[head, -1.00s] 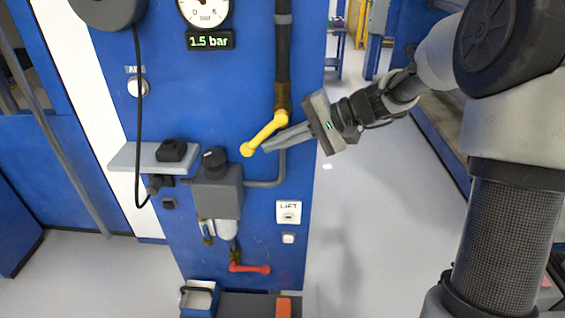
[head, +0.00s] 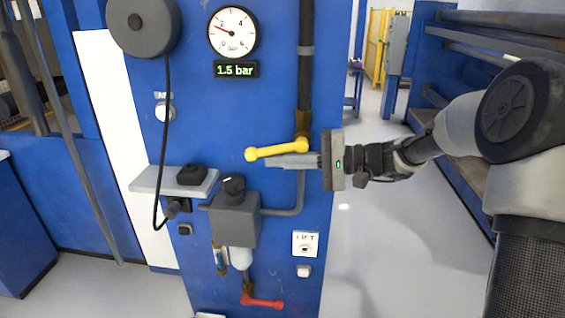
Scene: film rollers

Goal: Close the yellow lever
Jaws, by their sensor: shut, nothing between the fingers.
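The yellow lever (head: 276,150) is on a dark vertical pipe (head: 305,75) on the blue panel. It points left from its pivot at the pipe, close to horizontal, with its round tip a little lower. My gripper (head: 275,160) comes in from the right. Its fingers are shut and lie just under the lever, along its length. They look close to or touching its underside; contact is hard to tell. Nothing shows between the fingers.
A gauge (head: 233,32) sits above a display (head: 237,69) reading 1.5 bar. A grey regulator box (head: 235,218) and a grey shelf (head: 150,180) stick out below left. A red lever (head: 263,302) is lower down. Open floor lies right of the panel.

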